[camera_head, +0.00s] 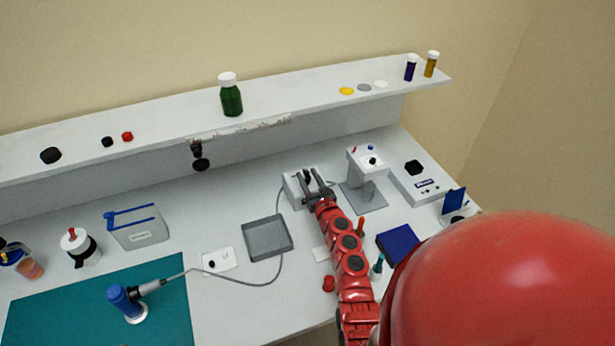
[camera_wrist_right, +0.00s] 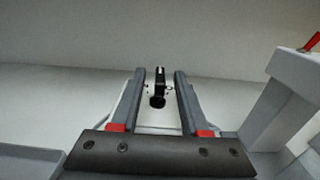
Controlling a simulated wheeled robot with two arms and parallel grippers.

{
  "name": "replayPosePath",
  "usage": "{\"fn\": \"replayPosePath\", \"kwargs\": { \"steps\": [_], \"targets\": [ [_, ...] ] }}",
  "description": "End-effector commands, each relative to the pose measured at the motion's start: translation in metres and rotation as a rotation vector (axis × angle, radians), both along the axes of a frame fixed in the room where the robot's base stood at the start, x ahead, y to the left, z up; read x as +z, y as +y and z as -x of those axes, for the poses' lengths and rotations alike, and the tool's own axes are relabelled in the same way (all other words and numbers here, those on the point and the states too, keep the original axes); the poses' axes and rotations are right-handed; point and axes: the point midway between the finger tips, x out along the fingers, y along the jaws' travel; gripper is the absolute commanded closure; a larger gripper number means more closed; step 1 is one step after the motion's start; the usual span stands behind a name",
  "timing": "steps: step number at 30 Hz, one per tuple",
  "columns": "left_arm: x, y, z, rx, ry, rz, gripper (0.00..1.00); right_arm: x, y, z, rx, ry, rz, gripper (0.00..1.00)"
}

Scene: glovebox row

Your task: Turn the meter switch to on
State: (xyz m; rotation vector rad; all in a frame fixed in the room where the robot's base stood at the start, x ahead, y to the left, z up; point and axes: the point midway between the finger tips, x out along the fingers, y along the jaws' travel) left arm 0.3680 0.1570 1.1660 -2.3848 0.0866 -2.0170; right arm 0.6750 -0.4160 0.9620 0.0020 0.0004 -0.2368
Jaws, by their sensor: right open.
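The meter looks like a small light grey box (camera_head: 291,190) at the back middle of the bench, with a grey cable running from its left side to a blue probe (camera_head: 121,299). A black upright switch (camera_wrist_right: 159,86) with a pale mark on top shows in the right wrist view. My right gripper (camera_head: 313,177) is open at the box, with its fingers on either side of the switch. Gaps show between the switch and both fingers. The fingers partly hide the box in the head view, and I cannot read the switch's setting. My left gripper is out of view.
A white stand with a raised head (camera_head: 364,162) is close to the right of my gripper. A grey tray (camera_head: 267,239) lies in front and to the left. A shelf (camera_head: 300,99) runs along the back wall. A dark blue box (camera_head: 397,244) lies right of my forearm.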

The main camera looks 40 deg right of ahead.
Motion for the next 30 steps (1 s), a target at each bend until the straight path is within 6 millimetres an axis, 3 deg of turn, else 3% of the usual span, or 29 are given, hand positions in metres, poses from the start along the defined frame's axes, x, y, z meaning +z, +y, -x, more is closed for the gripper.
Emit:
{"fn": "replayPosePath", "kwargs": {
  "steps": [12, 20, 30],
  "targets": [
    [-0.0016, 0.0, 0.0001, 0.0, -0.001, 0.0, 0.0, 0.0009, -0.002, -0.0088, 0.001, -0.001, 0.002, 0.55],
    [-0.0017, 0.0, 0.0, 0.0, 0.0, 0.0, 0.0, 0.0008, -0.002, -0.0086, 0.001, -0.001, 0.002, 1.0],
    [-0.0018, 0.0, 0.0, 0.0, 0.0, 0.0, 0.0, 0.0006, -0.0018, -0.0084, -0.001, 0.0, 0.002, 1.0]
  ]
}}
